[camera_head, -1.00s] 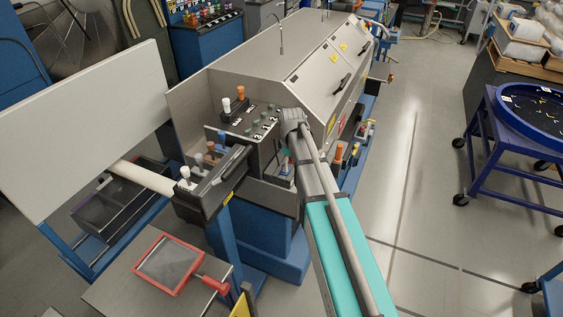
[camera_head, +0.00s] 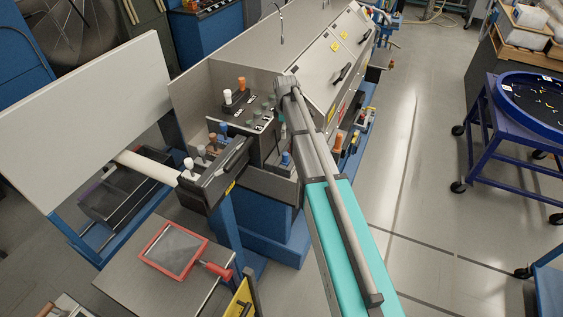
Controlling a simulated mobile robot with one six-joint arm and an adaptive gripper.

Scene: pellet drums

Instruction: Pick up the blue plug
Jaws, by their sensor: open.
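A blue plug (camera_head: 223,128) stands upright at the far end of a row of plugs in the black block (camera_head: 220,178) on the machine's front. A second small blue piece (camera_head: 285,158) stands in the grey recess to the right, close beside my arm. I cannot tell which one is meant. My arm reaches from the bottom right up to the machine's front panel, with its elbow above the recess. My gripper does not show; my own arm links or the panel hide it.
Orange (camera_head: 212,138) and white plugs (camera_head: 188,164) share the block. A control panel with white (camera_head: 227,97) and orange knobs stands behind it. A red-framed tray (camera_head: 176,248) lies on the front table. Open floor lies right, before a blue cart (camera_head: 490,135).

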